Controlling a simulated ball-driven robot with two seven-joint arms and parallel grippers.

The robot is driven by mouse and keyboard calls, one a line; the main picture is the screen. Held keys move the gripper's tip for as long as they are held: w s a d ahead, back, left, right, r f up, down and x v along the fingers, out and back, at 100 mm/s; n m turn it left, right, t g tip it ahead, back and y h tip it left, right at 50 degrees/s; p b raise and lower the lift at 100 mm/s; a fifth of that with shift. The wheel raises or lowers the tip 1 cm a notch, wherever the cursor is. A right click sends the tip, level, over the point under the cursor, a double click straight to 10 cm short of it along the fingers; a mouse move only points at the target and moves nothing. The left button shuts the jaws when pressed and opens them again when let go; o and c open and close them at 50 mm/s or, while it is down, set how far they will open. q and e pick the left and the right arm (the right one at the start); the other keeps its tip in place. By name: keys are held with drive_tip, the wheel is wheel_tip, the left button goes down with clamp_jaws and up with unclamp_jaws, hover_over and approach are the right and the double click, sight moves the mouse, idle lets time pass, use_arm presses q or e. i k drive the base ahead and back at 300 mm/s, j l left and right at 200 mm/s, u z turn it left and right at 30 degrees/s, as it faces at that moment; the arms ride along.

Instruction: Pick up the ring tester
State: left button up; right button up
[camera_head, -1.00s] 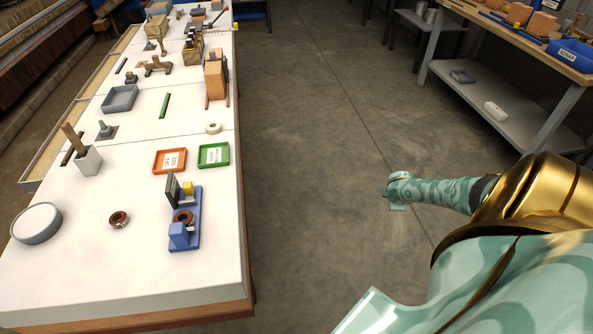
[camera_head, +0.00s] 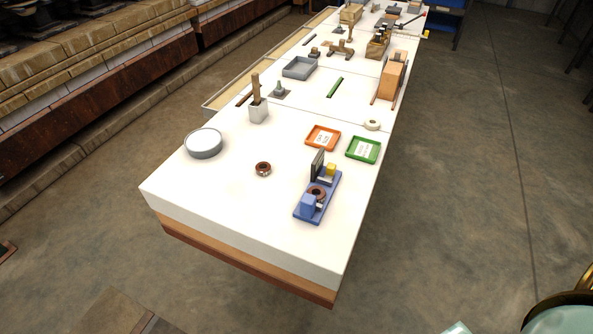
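What looks like the ring tester (camera_head: 307,207) is a small blue stand near the front right edge of the long white table (camera_head: 225,205). It has a blue block at its front, a dark upright panel and a yellow block at its back. A brown ring sits on its middle. A loose brown ring (camera_head: 263,169) lies on the table to its left. Neither of my grippers can be made out. Only pieces of my own arm show at the bottom right edge, well apart from the tester.
An orange tray (camera_head: 323,128) and a green tray (camera_head: 377,142) lie just behind the tester. A round grey-white dish (camera_head: 203,151), a white cup (camera_head: 258,112) holding a wooden piece and a white ring (camera_head: 372,125) stand nearby. The floor (camera_head: 450,200) right of the table is clear.

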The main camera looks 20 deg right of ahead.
sight(308, 209)
drive_tip(key=l+u, duration=1.05)
